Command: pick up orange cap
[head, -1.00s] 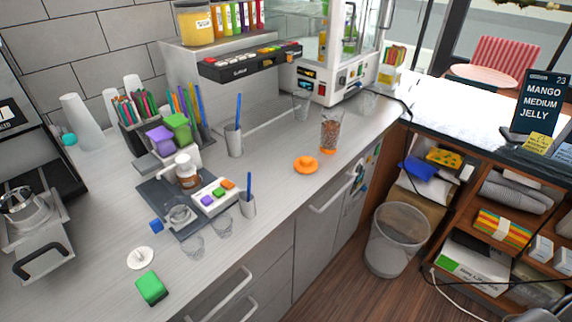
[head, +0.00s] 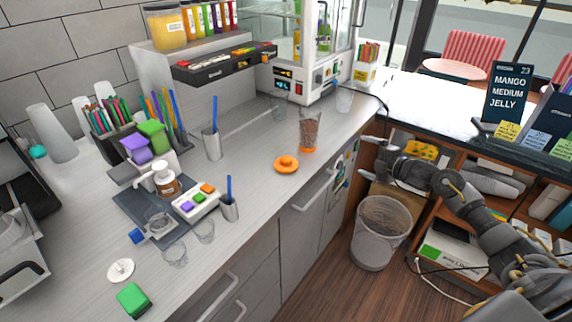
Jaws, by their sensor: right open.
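The orange cap (head: 287,165) is a round disc with a raised knob. It lies on the grey counter near the front edge, with nothing on it. My right gripper (head: 366,154) is open and empty. It is to the right of the cap, past the counter's front edge and in front of the shelf, clearly apart from the cap. My left gripper is not in view.
A filled clear cup (head: 310,130) stands just behind the cap, right of it. A bin (head: 379,235) stands on the floor under my right arm. Counter around the cap is clear.

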